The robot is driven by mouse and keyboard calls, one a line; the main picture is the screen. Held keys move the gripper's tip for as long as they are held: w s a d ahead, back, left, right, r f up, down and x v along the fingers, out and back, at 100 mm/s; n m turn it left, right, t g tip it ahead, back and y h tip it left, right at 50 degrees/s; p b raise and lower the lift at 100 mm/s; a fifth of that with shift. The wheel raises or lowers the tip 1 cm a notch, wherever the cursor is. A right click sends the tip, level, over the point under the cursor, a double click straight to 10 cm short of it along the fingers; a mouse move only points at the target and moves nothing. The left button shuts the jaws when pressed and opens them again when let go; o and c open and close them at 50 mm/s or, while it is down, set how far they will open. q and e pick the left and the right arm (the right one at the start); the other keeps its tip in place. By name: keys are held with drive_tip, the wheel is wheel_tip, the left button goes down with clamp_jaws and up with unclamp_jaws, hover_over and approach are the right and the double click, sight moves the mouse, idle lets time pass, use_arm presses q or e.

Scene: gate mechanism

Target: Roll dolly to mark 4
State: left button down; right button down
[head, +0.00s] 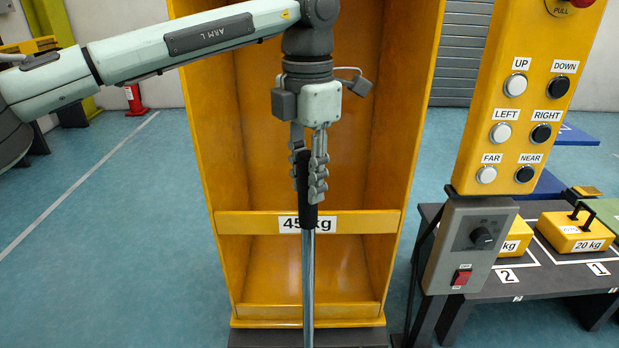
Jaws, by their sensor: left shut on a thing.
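My left gripper (309,178) is shut on the black grip (308,212) at the top of an upright steel pole (308,285), in the middle of the head view. The pole runs down out of the bottom edge, so its lower end is hidden. I cannot tell whether this pole belongs to the dolly. A dark base (365,338) shows under the tall orange cabinet behind the pole. The bar across the cabinet carries a "45 kg" label, partly covered by the grip. No mark 4 is visible. My right gripper is not in view.
The tall orange cabinet (228,170) stands close behind the pole. On the right hang a yellow button panel (525,95) and a grey switch box (470,240). A dark table (515,287) with marks 1 and 2 holds yellow weights (575,232).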

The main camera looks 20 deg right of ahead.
use_arm(q)
drive_tip(key=shift+s+d, duration=0.2)
drive_tip(key=shift+d, duration=0.05)
drive_tip(key=c, duration=1.2)
unclamp_jaws()
drive_tip(key=shift+d, duration=0.15)
drive_tip(key=shift+w, duration=0.1)
drive_tip(key=shift+r, duration=0.55)
wheel_tip(320, 180, up, 11)
drive_tip(key=shift+f, duration=0.1)
